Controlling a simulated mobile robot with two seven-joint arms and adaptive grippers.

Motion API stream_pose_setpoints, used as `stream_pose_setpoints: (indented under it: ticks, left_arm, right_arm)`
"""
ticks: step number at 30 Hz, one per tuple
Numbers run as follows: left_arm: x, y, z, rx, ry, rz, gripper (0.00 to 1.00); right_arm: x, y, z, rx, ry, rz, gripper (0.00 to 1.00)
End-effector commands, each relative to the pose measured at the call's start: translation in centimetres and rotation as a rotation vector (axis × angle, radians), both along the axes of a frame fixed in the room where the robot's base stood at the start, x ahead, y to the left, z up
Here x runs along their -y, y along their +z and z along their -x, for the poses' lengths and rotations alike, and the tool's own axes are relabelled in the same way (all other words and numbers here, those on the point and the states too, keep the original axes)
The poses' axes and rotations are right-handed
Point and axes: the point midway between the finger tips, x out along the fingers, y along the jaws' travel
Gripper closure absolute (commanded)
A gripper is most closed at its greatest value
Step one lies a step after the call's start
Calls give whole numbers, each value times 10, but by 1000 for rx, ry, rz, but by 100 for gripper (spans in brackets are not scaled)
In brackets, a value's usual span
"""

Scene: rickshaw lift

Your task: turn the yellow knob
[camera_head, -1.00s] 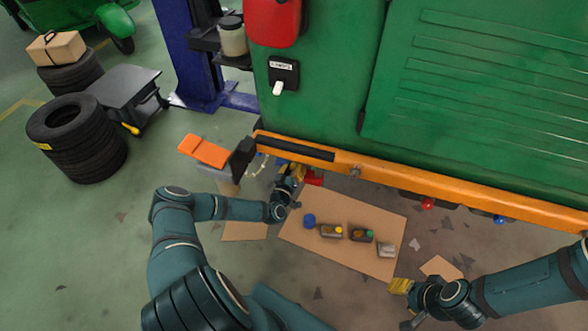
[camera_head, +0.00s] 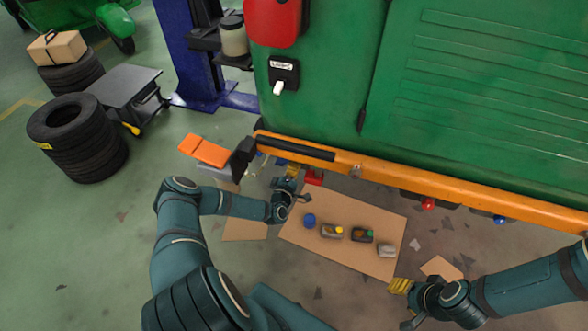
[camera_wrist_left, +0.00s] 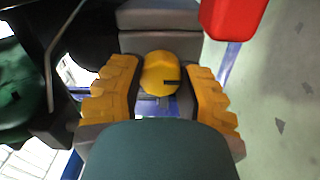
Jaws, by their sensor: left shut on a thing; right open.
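The yellow knob (camera_wrist_left: 160,73) is round with a dark slot at its right side and sits between the yellow fingers of my left gripper (camera_wrist_left: 160,80) in the left wrist view. The left gripper is shut on it. In the head view my left gripper (camera_head: 292,170) is under the orange bumper edge of the green vehicle, and the knob is not discernible there. My right gripper (camera_head: 400,286) is open and empty at the lower right, beside the cardboard sheet.
The orange bumper (camera_head: 440,184) of the green vehicle (camera_head: 475,90) runs just above the left gripper. A red block (camera_head: 314,177) is close to its right. A cardboard sheet (camera_head: 300,235) with several small containers lies on the floor. An orange-topped stand (camera_head: 204,150) is to the left.

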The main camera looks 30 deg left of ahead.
Motion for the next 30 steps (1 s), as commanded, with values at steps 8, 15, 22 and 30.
stream_pose_setpoints:
  ticks: [8,15,22,30]
  left_arm:
    - [-3,1,-1,67,5,253,100]
    - [-3,1,-1,117,5,462,100]
    - [-2,0,-1,155,4,619,100]
    - [-2,0,-1,180,3,725,100]
  right_arm:
    - [0,0,0,0,0,0,53]
    - [0,0,0,0,0,0,53]
    - [0,0,0,0,0,0,53]
    - [0,0,0,0,0,0,53]
